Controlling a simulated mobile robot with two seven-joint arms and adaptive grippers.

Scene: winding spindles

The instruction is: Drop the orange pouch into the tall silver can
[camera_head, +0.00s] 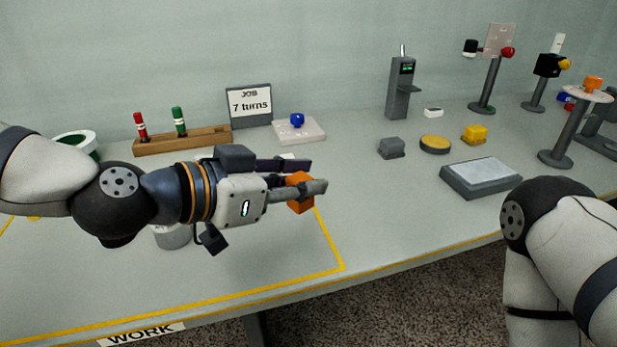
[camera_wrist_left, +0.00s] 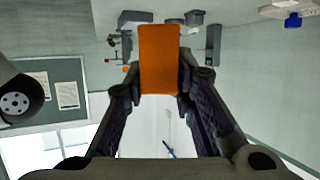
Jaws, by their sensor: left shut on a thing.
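The orange pouch (camera_head: 299,204) is held between the fingers of my left gripper (camera_head: 316,176), above the table near the right side of the yellow-taped area. In the left wrist view the pouch (camera_wrist_left: 159,60) stands between the fingertips, and my left gripper (camera_wrist_left: 160,85) is closed on its sides. A silver can (camera_head: 172,238) stands below my left arm in the head view. The arm hides most of it, so its rim and height cannot be seen. The pouch is well to the right of the can. My right gripper is out of view.
A wooden rack (camera_head: 183,141) with a red and a green spindle stands at the back left, beside a sign (camera_head: 249,105). A white block with a blue knob (camera_head: 298,130) is behind the gripper. A grey tray (camera_head: 481,178) and several stands occupy the right. The front middle is clear.

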